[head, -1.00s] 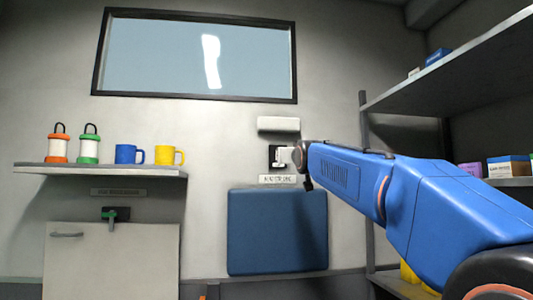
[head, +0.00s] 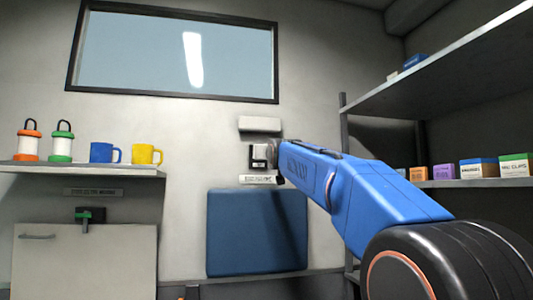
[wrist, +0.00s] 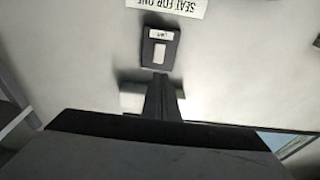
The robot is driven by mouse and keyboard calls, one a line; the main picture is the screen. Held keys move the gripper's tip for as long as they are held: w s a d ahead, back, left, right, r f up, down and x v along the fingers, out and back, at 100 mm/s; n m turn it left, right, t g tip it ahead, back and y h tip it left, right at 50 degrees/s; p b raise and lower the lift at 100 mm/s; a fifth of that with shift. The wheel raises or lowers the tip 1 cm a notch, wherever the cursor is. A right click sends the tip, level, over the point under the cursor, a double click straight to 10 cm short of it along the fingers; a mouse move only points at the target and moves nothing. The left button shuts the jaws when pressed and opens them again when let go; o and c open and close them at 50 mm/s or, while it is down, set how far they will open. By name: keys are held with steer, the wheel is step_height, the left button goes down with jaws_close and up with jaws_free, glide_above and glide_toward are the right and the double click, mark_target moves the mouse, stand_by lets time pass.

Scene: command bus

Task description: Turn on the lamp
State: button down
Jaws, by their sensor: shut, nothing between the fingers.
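A dark wall switch plate (head: 257,156) with a white rocker is on the back wall, below a pale box-shaped fixture (head: 260,124) that may be the lamp and shows no glow. In the wrist view, the switch plate (wrist: 160,48) appears upside down, with a small white label, "LAMP" as far as I can read it. My gripper (wrist: 160,80) is shut and empty. Its fingertips are at the plate's edge in that view; I cannot tell whether they touch it. In the head view, my arm reaches to just right of the plate and hides the fingers.
A "SEAT FOR ONE" sign (wrist: 180,5) is next to the switch, above a blue seat pad (head: 257,232). A left shelf (head: 80,169) holds lanterns and blue and yellow mugs. Right shelving (head: 470,183) holds small boxes, close to my arm.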

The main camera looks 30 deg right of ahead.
steer(key=x, duration=0.8)
steer(key=shift+w, duration=0.3)
steer(key=shift+d, duration=0.1)
steer(key=shift+w+r, duration=0.2)
steer(key=shift+w, duration=0.05)
steer(key=s+a+r, duration=0.1)
steer(key=s+a, duration=0.1)
steer(key=s, duration=0.4)
steer(key=s+a+r, duration=0.1)
steer(key=s, duration=0.6)
steer(key=shift+a+r, duration=0.25)
steer(key=shift+a, duration=0.1)
steer(key=shift+s, duration=0.15)
